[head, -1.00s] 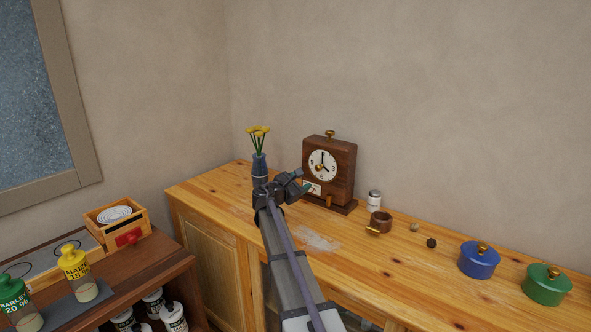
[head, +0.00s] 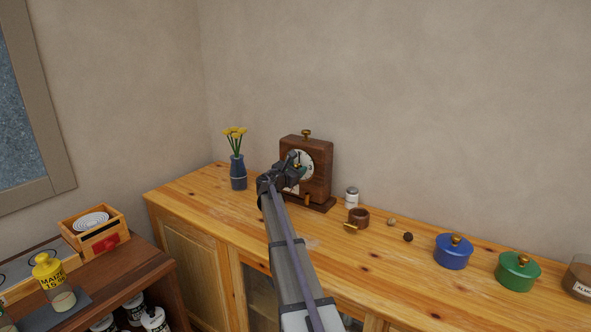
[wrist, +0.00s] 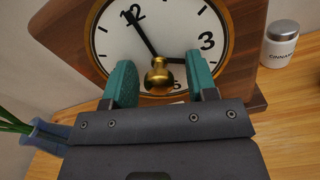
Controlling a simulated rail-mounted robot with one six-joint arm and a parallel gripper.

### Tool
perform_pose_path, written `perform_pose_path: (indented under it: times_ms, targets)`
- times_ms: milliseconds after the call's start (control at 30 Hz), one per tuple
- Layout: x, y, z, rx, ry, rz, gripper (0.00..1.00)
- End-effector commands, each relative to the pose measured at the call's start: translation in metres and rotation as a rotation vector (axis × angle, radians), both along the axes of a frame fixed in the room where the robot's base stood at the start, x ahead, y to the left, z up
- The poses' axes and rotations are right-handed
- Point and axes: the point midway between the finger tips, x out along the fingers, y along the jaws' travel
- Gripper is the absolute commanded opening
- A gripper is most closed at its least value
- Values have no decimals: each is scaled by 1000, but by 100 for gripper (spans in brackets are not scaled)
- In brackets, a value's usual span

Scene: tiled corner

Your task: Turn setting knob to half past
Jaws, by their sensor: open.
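The wooden clock (head: 319,170) stands on the counter near the wall, with a brass knob on top. In the wrist view its white dial (wrist: 165,30) is tilted, with black hands and the numerals 12 and 3 showing. In the head view my gripper (head: 290,165) covers part of the dial. Whether the fingertips reach level with the knob is hard to tell.
A blue vase (head: 238,172) with yellow flowers stands left of the clock. Blue (head: 453,253) and green (head: 517,273) pots stand further right. The counter's front is mostly clear.

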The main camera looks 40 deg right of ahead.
Motion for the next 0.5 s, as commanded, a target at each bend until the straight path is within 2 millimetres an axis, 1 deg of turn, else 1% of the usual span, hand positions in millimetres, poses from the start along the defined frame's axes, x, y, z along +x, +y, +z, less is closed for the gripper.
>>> perform_pose_path:
  times_ms: [133,167,500]
  targets:
    - [0,0,0,0,0,0,52]
    - [0,0,0,0,0,0,50]
    - [0,1,0,0,0,0,18]
